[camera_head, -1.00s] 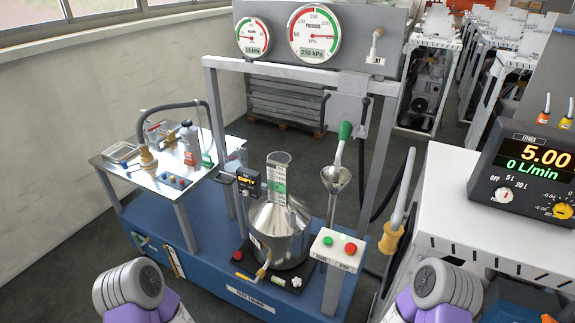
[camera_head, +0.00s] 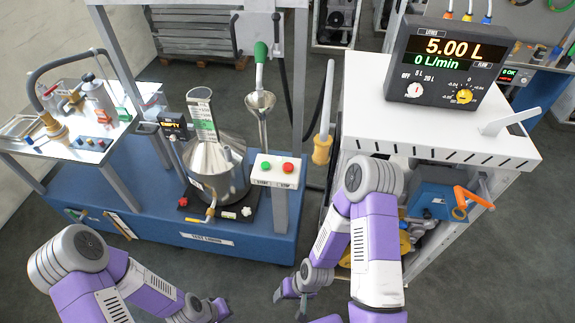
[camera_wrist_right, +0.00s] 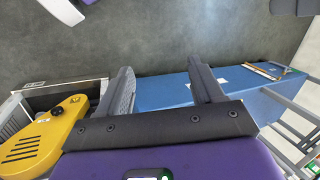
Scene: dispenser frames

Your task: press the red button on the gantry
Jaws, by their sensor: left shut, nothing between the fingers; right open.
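The red button (camera_head: 288,167) is on the right of a white box, beside a green button (camera_head: 266,165). The button box (camera_head: 275,179) stands on a grey post at the front right of the blue gantry base (camera_head: 160,228). My right gripper (camera_head: 291,297) is below the box in the head view, apart from it, open and empty. In the right wrist view its spread fingers (camera_wrist_right: 164,85) have the floor and the blue base beyond them. My left gripper (camera_head: 217,309) is at the bottom edge, partly seen, shut and empty, and well below the buttons.
The yellow part (camera_wrist_right: 45,135) is near my right gripper. Floor before the base is clear.

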